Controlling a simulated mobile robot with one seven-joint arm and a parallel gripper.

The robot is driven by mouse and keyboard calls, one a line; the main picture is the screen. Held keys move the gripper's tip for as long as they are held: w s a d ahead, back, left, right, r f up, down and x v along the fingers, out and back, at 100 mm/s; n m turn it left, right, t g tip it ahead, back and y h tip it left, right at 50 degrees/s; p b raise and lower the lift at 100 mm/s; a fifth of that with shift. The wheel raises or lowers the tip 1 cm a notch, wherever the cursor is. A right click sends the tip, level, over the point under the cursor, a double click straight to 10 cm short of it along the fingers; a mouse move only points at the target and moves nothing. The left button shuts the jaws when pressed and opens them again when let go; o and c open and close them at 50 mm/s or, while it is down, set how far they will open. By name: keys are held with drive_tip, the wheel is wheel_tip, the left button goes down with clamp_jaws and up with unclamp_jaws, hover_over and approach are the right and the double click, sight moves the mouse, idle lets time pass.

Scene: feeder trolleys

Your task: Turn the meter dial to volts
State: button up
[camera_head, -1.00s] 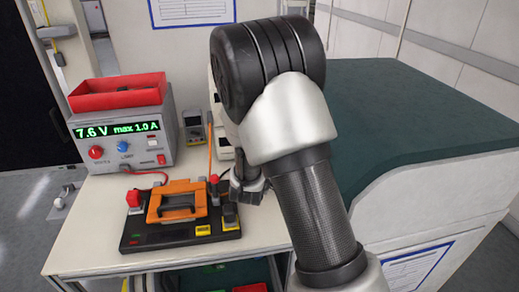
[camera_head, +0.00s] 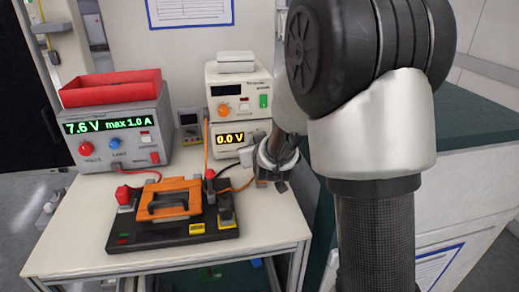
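A small handheld multimeter (camera_head: 190,126) with a grey screen and yellow edges stands upright between the two power units; its dial is too small to read. A white bench instrument (camera_head: 212,100) with an orange knob (camera_head: 224,109) and a green switch stands at the back right of the table. Below its knob, a display (camera_head: 231,138) reads 0.0 V. My gripper (camera_head: 271,184) points down over the right side of the table, in front and to the right of this instrument, apart from it. It seems empty, but its finger gap is too small to judge.
A grey supply (camera_head: 125,160) reading 7.6 V, max 1.0 A carries a red tray (camera_head: 112,92). A black board (camera_head: 150,234) with an orange handled part (camera_head: 168,200) and cables lies in front. The front right tabletop (camera_head: 268,228) is clear.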

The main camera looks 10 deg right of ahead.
idle(0.3)
drive_tip(key=o, duration=1.1)
drive_tip(key=shift+c, duration=0.2)
drive_tip(key=p+v, duration=0.1)
drive_tip(key=v, duration=0.4)
drive_tip(key=p+v, duration=0.1)
drive_tip(key=v, duration=0.5)
drive_tip(key=shift+s+r, duration=0.15)
drive_tip(key=shift+r, duration=0.15)
drive_tip(key=shift+b+v, duration=2.7)
drive_tip(key=shift+v, duration=0.25)
